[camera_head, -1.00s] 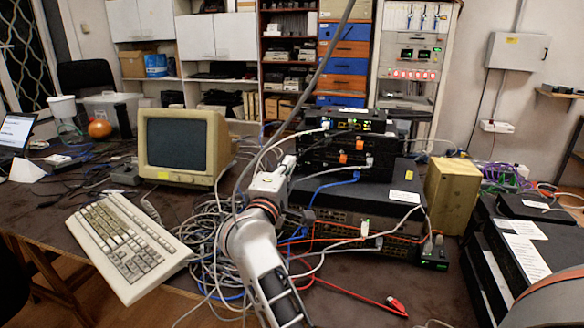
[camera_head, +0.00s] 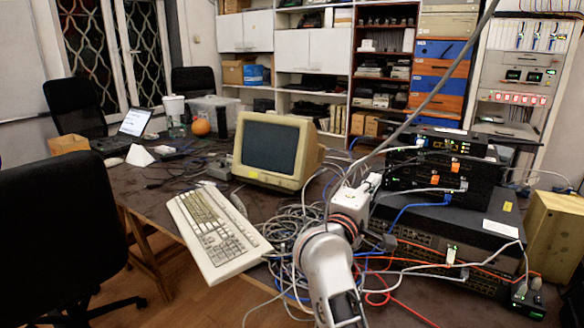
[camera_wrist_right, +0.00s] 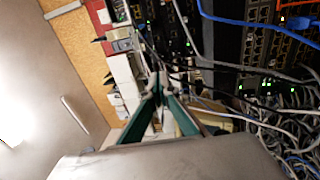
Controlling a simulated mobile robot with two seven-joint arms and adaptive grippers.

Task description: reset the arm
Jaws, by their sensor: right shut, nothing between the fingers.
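My right arm (camera_head: 330,275) reaches up from the bottom of the head view, its white and grey wrist in front of the stacked network devices. My right gripper (camera_head: 373,181) is at the arm's far end, small and partly hidden by the wrist in that view. In the right wrist view the gripper (camera_wrist_right: 158,88) shows two green-sided fingers meeting at their tips. It is shut with nothing between the fingers. My left gripper is not in view.
A stack of network devices (camera_head: 440,215) stands just right of my right arm, with tangled cables (camera_head: 290,235) around it. A beige monitor (camera_head: 275,148) and keyboard (camera_head: 215,230) lie to the left. A black chair (camera_head: 60,235) stands at far left; floor shows beside it.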

